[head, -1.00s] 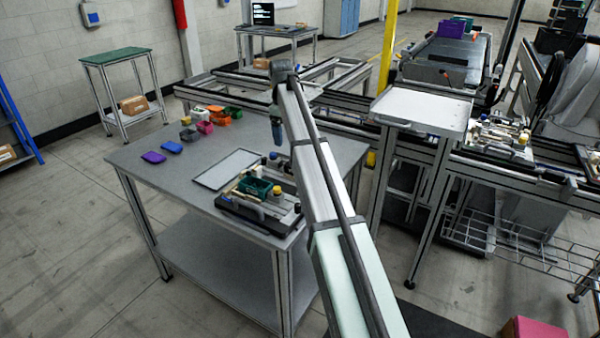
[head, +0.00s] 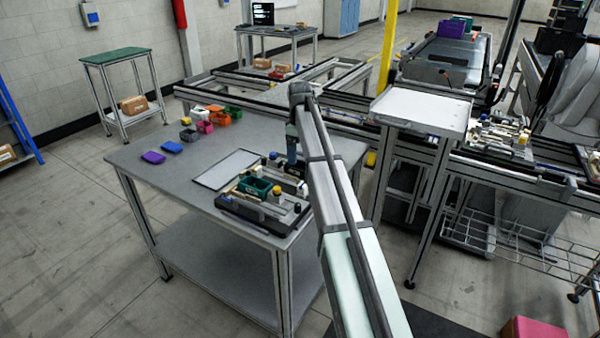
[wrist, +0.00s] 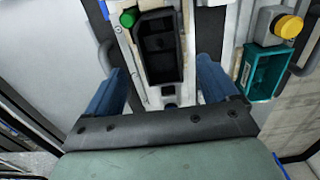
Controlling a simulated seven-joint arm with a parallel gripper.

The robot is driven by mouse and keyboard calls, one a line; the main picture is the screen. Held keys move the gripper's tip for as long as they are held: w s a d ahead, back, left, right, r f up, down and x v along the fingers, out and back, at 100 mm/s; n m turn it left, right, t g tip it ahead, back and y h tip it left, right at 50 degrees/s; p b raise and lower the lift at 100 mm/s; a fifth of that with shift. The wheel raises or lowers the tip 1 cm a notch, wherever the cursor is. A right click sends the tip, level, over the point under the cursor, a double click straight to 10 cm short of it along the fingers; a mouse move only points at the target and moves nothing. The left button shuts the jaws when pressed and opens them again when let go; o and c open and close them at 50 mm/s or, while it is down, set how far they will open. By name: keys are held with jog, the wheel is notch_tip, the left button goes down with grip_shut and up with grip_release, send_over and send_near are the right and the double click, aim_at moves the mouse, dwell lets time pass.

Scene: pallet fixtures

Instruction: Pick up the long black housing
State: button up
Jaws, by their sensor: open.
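The long black housing (wrist: 160,50) shows in the wrist view as a narrow open black box with inner compartments. It lies lengthwise on a light fixture strip, top centre. My gripper (wrist: 160,72) is open, with one blue finger to the left of the housing and the other to the right, both apart from it. How far above it the fingers are I cannot tell. In the head view my gripper (head: 292,152) hangs over the back right part of the fixture pallet (head: 238,212); I cannot make out the housing clearly there.
A green button (wrist: 127,19) sits left of the housing. A teal bin (wrist: 263,72) and a yellow button (wrist: 288,27) are to its right. A flat grey tray (head: 225,169) and several coloured bins lie on the table (head: 165,180). The table's left front is clear.

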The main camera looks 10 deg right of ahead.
aim_at(300, 163)
jog(key=shift+s+f, duration=0.1)
jog(key=shift+f, duration=2.55)
jog(key=c, duration=1.2)
jog(key=shift+r, duration=0.1)
